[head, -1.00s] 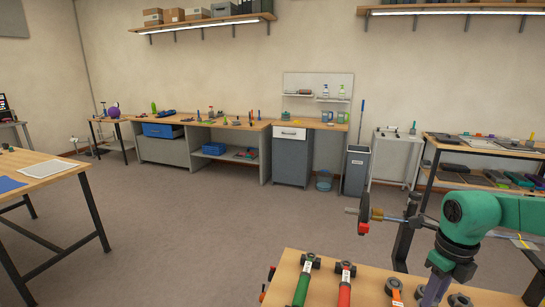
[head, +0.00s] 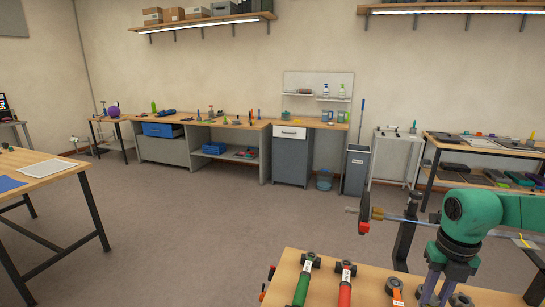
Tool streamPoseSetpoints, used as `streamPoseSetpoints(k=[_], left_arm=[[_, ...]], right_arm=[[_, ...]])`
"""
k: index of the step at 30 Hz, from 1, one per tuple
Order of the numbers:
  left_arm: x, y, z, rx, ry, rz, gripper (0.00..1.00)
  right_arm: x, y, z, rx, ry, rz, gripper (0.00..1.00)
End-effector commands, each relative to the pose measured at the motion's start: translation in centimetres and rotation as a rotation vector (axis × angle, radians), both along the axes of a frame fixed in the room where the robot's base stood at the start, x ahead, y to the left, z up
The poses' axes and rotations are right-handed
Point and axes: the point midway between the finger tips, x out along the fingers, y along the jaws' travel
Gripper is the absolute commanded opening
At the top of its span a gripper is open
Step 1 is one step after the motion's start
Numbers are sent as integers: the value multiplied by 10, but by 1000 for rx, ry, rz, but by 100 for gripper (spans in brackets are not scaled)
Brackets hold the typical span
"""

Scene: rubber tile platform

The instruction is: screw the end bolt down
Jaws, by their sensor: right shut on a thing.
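My right arm comes in from the right, and its green wrist bends down over the wooden bench. My right gripper (head: 438,290) points down beside the tools, low in the head view. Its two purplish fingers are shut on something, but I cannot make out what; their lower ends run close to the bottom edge. A metal rod (head: 405,219) passes behind my wrist, with a dark disc (head: 365,208) and a red piece (head: 364,227) near its left end. I cannot tell which part is the end bolt. My left gripper is not in view.
On the near bench (head: 320,289) lie a green-handled tool (head: 302,287), a red-handled tool (head: 345,293) and an orange tool (head: 396,291), left of my gripper. A dark round piece (head: 459,301) sits just right of it. Open floor (head: 215,225) lies beyond the bench.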

Motion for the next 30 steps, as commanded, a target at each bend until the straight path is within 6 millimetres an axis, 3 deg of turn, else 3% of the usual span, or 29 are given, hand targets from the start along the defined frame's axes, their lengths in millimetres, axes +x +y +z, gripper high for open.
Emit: streamPoseSetpoints(k=[7,13,14,16,17,30], left_arm=[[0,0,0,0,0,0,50],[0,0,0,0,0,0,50],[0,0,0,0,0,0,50],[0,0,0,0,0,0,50],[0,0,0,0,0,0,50],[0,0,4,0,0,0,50]], right_arm=[[-3,-1,-3,-4,10,-528,0],[-2,0,-3,-1,9,-576,0],[-2,0,-3,-1,9,-576,30],[-2,0,-3,-2,8,-574,57],[-2,0,-3,-1,7,-574,61],[0,-1,6,-1,0,-572,61]])
